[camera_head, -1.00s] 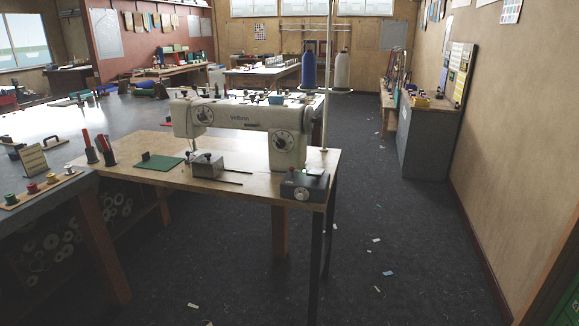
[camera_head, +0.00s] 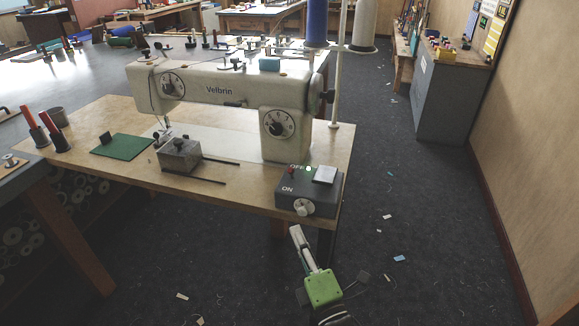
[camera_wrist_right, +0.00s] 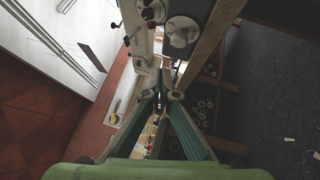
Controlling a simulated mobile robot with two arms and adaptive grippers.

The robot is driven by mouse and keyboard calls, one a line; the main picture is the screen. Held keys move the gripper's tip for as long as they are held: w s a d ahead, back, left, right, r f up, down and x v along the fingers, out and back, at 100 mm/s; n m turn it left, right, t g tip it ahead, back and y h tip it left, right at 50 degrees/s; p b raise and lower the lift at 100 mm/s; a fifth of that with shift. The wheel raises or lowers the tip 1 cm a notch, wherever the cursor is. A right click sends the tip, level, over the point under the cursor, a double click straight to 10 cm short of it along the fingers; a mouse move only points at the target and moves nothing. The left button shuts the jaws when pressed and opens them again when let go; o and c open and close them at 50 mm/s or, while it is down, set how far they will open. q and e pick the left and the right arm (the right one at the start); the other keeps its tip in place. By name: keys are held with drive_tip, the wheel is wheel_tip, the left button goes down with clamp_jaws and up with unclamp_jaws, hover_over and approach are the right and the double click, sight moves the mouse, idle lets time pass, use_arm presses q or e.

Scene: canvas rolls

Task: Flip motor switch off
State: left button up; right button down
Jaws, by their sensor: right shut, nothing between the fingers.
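The motor switch box (camera_head: 288,203) is dark grey and sits at the front right corner of the sewing table. I cannot tell which way the rocker tilts. My right gripper (camera_head: 297,232) is below and in front of the box, apart from it, shut and empty. In the right wrist view its fingers (camera_wrist_right: 167,95) meet, with a round knob (camera_wrist_right: 182,30) beyond. My left gripper is out of view.
The white sewing machine (camera_head: 220,85) stands right behind the box. A metal block with rods (camera_head: 180,157) and a green mat (camera_head: 122,146) lie on the wooden tabletop (camera_head: 235,195). A thread stand pole (camera_head: 338,70) rises at the right. The floor to the right is mostly open.

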sight(290, 192)
drive_tip(key=b+x, duration=0.1)
drive_tip(key=x, duration=0.2)
drive_tip(key=r+b+x, duration=0.1)
drive_tip(key=b+x, duration=0.1)
drive_tip(key=x, duration=0.2)
drive_tip(key=b+x, duration=0.1)
drive_tip(key=x, duration=0.3)
drive_tip(key=shift+s+r, duration=0.15)
drive_tip(key=shift+r, duration=0.25)
drive_tip(key=shift+w+d+r+n+b, duration=0.15)
drive_tip(key=shift+w+d+b, duration=0.25)
drive_tip(key=shift+w, duration=0.1)
drive_tip(key=shift+w+d+r+n+b, duration=0.2)
drive_tip(key=shift+w+d+b, duration=0.15)
drive_tip(key=shift+w, duration=0.15)
drive_tip(key=shift+w+d+r, duration=0.25)
drive_tip(key=shift+w+d, duration=0.05)
drive_tip(key=shift+w, duration=0.2)
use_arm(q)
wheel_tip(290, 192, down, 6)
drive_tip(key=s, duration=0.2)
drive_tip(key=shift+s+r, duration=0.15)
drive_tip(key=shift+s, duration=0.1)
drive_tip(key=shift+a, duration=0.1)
